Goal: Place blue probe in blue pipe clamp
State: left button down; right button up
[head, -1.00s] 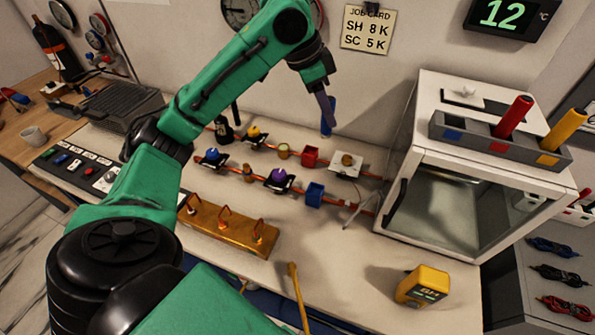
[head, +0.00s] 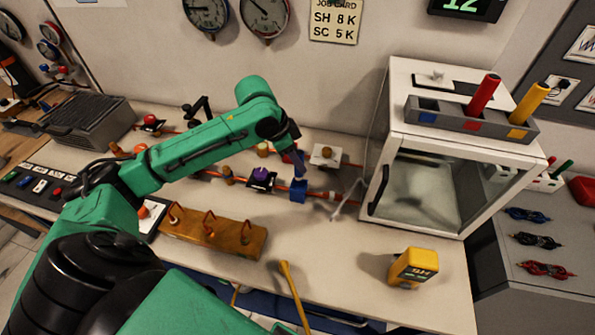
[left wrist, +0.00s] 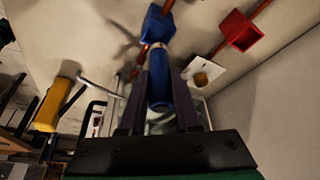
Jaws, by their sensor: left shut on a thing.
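My left gripper (head: 297,172) is just above the blue pipe clamp (head: 298,192), which sits on the copper pipe nearest me. In the left wrist view, the gripper (left wrist: 158,90) is shut on the blue probe (left wrist: 159,88), a blue cylinder lying between the dark fingers. The probe's far end points at the blue clamp (left wrist: 158,26), close to it. I cannot tell whether they touch. In the head view the probe is mostly hidden by the fingers. My right gripper is not in view.
A red clamp (left wrist: 240,31) is on the rear pipe. A purple-knobbed valve (head: 261,177) is left of the blue clamp, a white cabinet (head: 425,190) with a probe rack (head: 470,121) to its right. The bench front is clear around a yellow meter (head: 413,267).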

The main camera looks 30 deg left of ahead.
aim_at(297, 173)
pick_arm(q)
jog(key=shift+f, duration=2.4)
jog(key=c, duration=0.6)
grip_release()
jog(key=shift+f, duration=0.1)
jog(key=v, duration=1.2)
jog(key=shift+d+b, duration=0.1)
jog(key=shift+b, duration=0.2)
